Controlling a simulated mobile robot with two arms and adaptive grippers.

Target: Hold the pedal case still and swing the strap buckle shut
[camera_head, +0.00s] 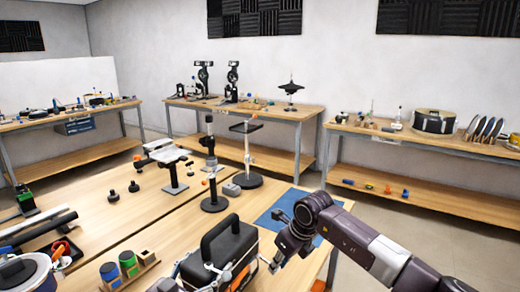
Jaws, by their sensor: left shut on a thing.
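Orange and grey fittings (240,276) show low on the front of the case. They may include the strap buckle, but they are too small to tell how it stands. My right gripper (280,258) is just right of the case, fingers pointing down toward it. Its finger gap is too small to read.
A blue mat (275,216) lies behind my right gripper. Black stands (213,203) rise behind the case. Coloured jars (128,264) in a wooden holder and a pot (22,272) are at the left. The table between jars and stands is mostly clear.

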